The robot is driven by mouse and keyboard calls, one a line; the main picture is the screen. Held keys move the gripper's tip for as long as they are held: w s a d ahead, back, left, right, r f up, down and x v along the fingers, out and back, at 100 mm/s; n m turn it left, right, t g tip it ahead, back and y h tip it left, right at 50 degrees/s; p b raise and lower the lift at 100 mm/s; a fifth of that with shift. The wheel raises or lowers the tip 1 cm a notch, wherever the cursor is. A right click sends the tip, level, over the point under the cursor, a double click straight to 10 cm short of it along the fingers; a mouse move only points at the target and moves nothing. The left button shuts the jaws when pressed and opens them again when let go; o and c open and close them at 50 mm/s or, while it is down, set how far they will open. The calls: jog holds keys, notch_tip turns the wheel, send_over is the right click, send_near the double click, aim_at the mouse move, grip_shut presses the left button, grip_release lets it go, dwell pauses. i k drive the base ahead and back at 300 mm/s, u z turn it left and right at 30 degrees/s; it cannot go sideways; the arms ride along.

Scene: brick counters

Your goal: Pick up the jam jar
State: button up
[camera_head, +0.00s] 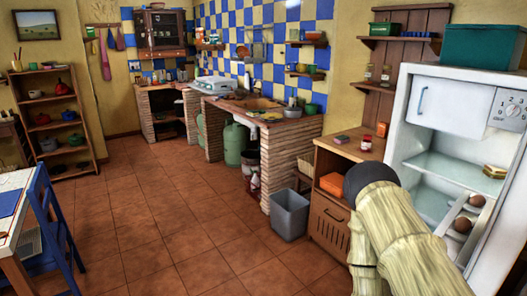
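A small jar with red contents and a light label (366,142) stands upright on the wooden cabinet (345,151), left of the open fridge. It may be the jam jar; its label is too small to read. Another small reddish item (382,129) stands just behind it, beside the fridge edge. Two small jars (368,72) (386,73) stand on the wall shelf above. My arm, pale with a dark rounded joint, rises in the lower right in front of the cabinet and fridge. My gripper's fingers do not show.
A small pink-and-green item (341,139) lies on the cabinet. A grey bin (290,215) stands on the floor beside it. A blue chair (55,232) and table are at left. The middle tiled floor is clear.

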aim_at(367, 142)
jog(key=u, duration=0.45)
jog(key=i, duration=1.7)
jog(key=z, duration=0.45)
jog(key=i, duration=1.45)
jog(key=z, duration=0.85)
